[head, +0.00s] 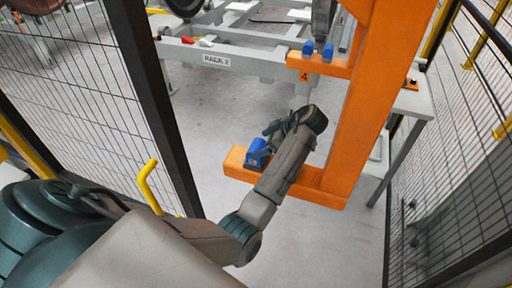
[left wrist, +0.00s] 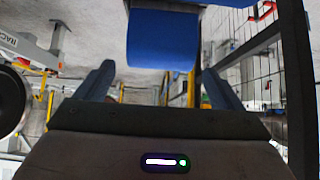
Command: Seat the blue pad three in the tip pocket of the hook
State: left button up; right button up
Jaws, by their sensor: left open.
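The orange hook (head: 335,120) hangs upright at the right of the head view, its lower arm reaching left to a tip. A blue pad (head: 257,150) sits at that tip; whether it is fully down in the pocket I cannot tell. My left gripper (head: 268,138) is open beside this pad. In the left wrist view the blue pad (left wrist: 162,40) is ahead of the open fingers (left wrist: 158,72), with a gap showing to each finger. My right gripper is not in view.
A grey rack (head: 235,62) stands behind. Mesh fences (head: 75,85) flank both sides, with a dark post (head: 150,100) at left. A table (head: 410,100) stands right of the hook.

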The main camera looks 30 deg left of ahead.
pick_arm(q)
jog(key=shift+p+v, duration=0.55)
jog(key=shift+v, duration=0.45)
jog(key=shift+d+r+p, duration=0.3)
jog(key=shift+d+r, duration=0.05)
jog(key=shift+r, duration=0.1)
jog(key=shift+w, duration=0.1)
jog(key=shift+f, duration=0.1)
